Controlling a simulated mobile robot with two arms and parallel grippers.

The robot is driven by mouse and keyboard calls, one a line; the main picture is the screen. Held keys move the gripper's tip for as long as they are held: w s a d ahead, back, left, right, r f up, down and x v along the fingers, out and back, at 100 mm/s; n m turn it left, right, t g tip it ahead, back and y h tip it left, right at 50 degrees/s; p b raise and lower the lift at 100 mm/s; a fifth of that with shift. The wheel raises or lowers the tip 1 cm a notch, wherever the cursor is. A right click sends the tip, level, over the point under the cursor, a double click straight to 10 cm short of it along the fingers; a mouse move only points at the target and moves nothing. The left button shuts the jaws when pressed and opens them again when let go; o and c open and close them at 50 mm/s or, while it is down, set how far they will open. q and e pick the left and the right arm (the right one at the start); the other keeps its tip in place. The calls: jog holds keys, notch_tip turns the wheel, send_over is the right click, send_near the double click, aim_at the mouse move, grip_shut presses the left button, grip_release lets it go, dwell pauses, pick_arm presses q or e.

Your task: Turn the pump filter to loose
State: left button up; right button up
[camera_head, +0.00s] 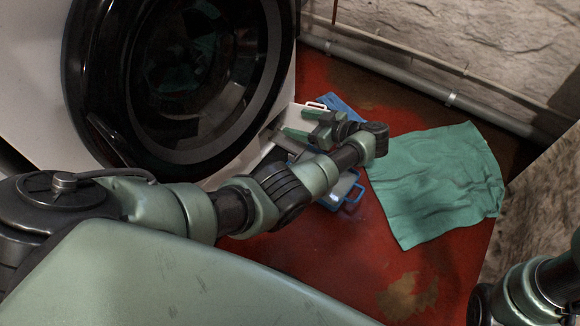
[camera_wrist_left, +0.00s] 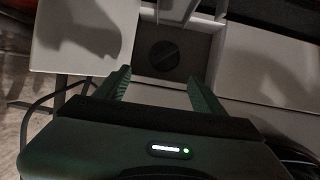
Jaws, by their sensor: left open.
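The pump filter (camera_wrist_left: 164,55) is a dark round cap with a bar across its face. It sits in a grey recess low on the white washing machine (camera_wrist_left: 262,62), seen in the left wrist view. My left gripper (camera_wrist_left: 162,82) is open, its two green fingers apart on either side below the filter, not closed on it. In the head view my left gripper (camera_head: 282,141) is at the machine's lower front, and the filter is hidden there. Part of my right arm shows at the lower right, but its gripper is out of view.
The machine's round black door (camera_head: 180,70) is shut above the recess. Blue-handled trays (camera_head: 342,190) lie on the floor by my left gripper. A green cloth (camera_head: 435,180) lies on the red floor to the right. A pipe (camera_head: 395,75) runs along the wall.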

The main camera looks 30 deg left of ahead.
pick_arm(q)
notch_tip(320, 180, up, 13)
jog(key=d+m+t+h+p, duration=0.2)
jog(key=m+t+h+p, duration=0.6)
jog(key=p, duration=1.7)
jog(key=s+d+m+h+p, duration=0.3)
jog(key=s+d+m+p, duration=0.1)
jog(key=s+p, duration=0.7)
jog(key=s+d+f+m+h+p, duration=0.1)
jog(key=s+d+m+h+p, duration=0.2)
jog(key=s+p, duration=0.7)
jog(key=s+d+m, duration=0.1)
jog(key=s+m, duration=0.1)
jog(key=s, duration=0.1)
jog(key=shift+d+f+g+p, duration=0.3)
jog(key=shift+p, duration=0.05)
